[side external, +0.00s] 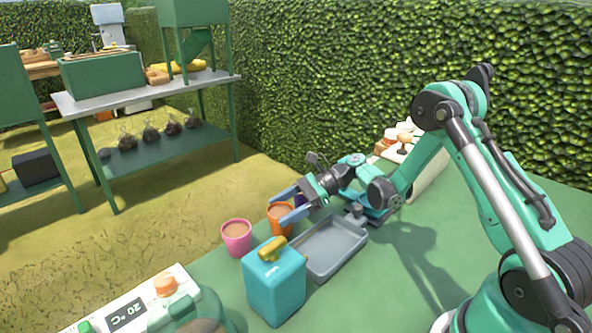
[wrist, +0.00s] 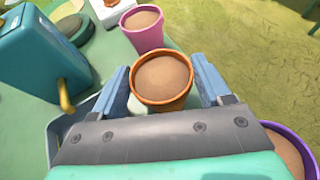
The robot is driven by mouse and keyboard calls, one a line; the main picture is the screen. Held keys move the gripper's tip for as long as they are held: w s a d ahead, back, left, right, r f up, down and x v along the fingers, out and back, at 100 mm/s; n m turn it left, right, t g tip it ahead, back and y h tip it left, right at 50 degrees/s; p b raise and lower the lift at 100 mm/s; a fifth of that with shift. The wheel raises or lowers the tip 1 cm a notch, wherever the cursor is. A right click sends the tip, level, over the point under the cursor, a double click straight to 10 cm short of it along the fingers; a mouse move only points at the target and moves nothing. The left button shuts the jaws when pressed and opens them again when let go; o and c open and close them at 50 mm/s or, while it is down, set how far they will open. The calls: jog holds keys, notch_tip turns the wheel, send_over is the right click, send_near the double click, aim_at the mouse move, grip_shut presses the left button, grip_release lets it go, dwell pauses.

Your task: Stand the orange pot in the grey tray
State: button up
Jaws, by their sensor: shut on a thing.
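The orange pot (wrist: 163,80), full of brown soil, sits between the two fingers of my gripper (wrist: 163,88) in the wrist view. In the side view my gripper (side external: 290,204) is shut around the orange pot (side external: 279,228), which looks upright. I cannot tell whether it still touches the table. The grey tray (side external: 352,255) lies flat and empty on the green table, just right of the pot. In the wrist view only a bit of the tray's edge (wrist: 52,143) shows, at lower left.
A pink pot (side external: 237,238) stands left of the orange one. A purple pot (wrist: 291,150) is close beside my gripper at lower right. A teal can (side external: 275,290) with a yellow handle stands by the tray's near left side. A white device (side external: 130,310) is in front.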

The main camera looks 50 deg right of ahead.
notch_tip(320, 180, up, 24)
jog(key=a+m+t+h, duration=0.2)
jog(key=m+t+h, duration=0.5)
jog(key=m+h, duration=0.1)
jog(key=shift+s+f+m, duration=0.25)
jog(key=shift+s+m, duration=0.1)
jog(key=shift+m, duration=0.35)
jog(key=shift+w+f, duration=0.1)
jog(key=f+n+g+y, duration=0.1)
jog(key=n+g+y, duration=0.1)
jog(key=n, duration=0.1)
jog(key=d+f+n+g+y, duration=0.1)
jog(key=n+g+y, duration=0.1)
jog(key=n+y, duration=0.1)
jog(key=d+f+n+g+y, duration=0.1)
jog(key=n+g+y, duration=0.1)
jog(key=n+y, duration=0.1)
jog(key=shift+w+f+g, duration=0.25)
jog(key=shift+f+g, duration=0.1)
jog(key=shift+g, duration=0.05)
